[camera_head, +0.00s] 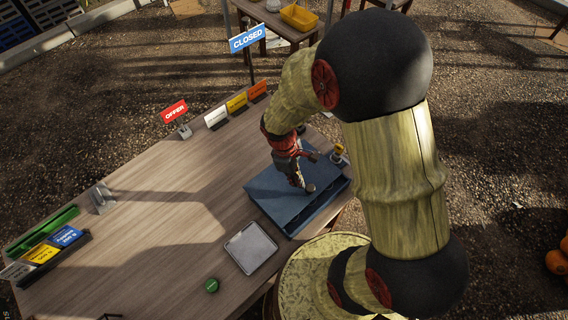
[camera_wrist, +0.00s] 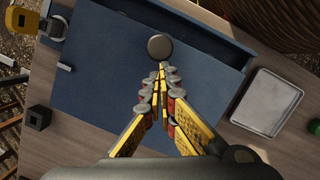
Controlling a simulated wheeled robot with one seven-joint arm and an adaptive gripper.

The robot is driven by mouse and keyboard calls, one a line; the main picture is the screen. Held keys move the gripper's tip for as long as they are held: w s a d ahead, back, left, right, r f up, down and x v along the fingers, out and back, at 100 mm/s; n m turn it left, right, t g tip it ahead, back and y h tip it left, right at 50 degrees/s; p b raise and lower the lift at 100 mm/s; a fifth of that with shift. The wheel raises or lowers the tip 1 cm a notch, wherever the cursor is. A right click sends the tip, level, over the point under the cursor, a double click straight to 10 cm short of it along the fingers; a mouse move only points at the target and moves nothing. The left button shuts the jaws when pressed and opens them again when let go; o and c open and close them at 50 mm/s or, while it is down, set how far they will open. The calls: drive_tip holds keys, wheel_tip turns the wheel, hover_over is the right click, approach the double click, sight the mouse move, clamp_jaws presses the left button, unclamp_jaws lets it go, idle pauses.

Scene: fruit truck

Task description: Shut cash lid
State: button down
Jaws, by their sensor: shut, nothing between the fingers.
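The blue-grey cash box (camera_head: 268,190) sits at the right end of the wooden table. Its flat blue lid (camera_wrist: 105,60) fills much of the wrist view, and a dark recessed strip (camera_wrist: 215,25) shows along its far edge. I cannot tell whether the lid lies fully flush. A round dark knob (camera_wrist: 159,47) is on the lid; it also shows in the head view (camera_head: 310,188). My gripper (camera_wrist: 162,68) is shut and empty, its tips over the lid just beside the knob. I cannot tell whether they touch. In the head view, my gripper (camera_head: 302,184) is low over the box.
A metal tray (camera_wrist: 267,102) lies beside the box. A yellow padlock-like object (camera_head: 338,153) is at its far right corner. A green round item (camera_head: 211,285), an offer sign (camera_head: 174,111) and a closed sign (camera_head: 247,38) stand clear of it. The middle of the table is bare.

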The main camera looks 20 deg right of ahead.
sight(306, 191)
drive_tip(key=shift+s+d, duration=0.25)
drive_tip(key=shift+s, duration=0.5)
drive_tip(key=shift+s+d, duration=0.25)
drive_tip(key=shift+s, duration=0.5)
drive_tip(key=w+a, duration=0.1)
drive_tip(key=w+a+r+p, duration=0.1)
drive_tip(key=w+a, duration=0.1)
drive_tip(key=shift+w+a, duration=0.1)
drive_tip(key=shift+w, duration=0.1)
drive_tip(key=p+v, duration=0.2)
drive_tip(key=v, duration=0.7)
drive_tip(key=shift+s+r, duration=0.1)
drive_tip(key=shift+s, duration=0.05)
